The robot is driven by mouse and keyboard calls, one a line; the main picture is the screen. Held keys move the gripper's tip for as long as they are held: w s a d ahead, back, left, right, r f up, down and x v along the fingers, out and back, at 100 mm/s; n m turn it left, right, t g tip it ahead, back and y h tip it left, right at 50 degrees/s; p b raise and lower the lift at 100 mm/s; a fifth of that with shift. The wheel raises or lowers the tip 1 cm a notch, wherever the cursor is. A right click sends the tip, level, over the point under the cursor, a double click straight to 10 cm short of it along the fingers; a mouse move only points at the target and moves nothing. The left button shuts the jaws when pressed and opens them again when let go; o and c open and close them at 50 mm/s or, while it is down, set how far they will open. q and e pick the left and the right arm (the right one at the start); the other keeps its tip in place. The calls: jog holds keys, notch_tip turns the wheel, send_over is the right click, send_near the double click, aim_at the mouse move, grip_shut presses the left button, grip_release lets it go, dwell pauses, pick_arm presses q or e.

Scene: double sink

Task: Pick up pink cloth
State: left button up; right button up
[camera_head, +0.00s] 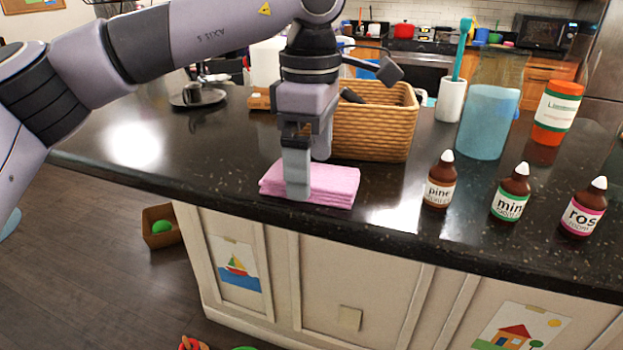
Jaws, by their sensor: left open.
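The pink cloth (335,184) lies folded in a flat stack on the dark countertop (395,215), close to its front edge. My left gripper (297,190) points straight down over the left part of the cloth. Its near finger covers some of the cloth and reaches down to about its front edge. The jaws are open; the far finger is mostly hidden behind the near one. I cannot tell whether the fingers touch the cloth. My right gripper is not in view.
A wicker basket (375,130) stands right behind the cloth. Brown bottles labelled pine (440,180), mint (511,193) and rose (584,210) stand to the right. A blue-filled container (487,122) and an orange jar (556,113) are behind them. A cup on a saucer (193,94) sits at the left.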

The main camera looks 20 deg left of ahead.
pick_arm(q)
jog(key=shift+f, duration=0.8)
jog(key=c, duration=1.1)
jog(key=shift+r, duration=0.2)
notch_tip(320, 180, up, 12)
jog(key=p, duration=0.1)
notch_tip(320, 180, up, 6)
jog(key=p, duration=0.3)
send_over(312, 175)
jog(key=shift+r+p, duration=0.4)
jog(key=shift+r, duration=0.5)
jog(key=shift+a, duration=0.1)
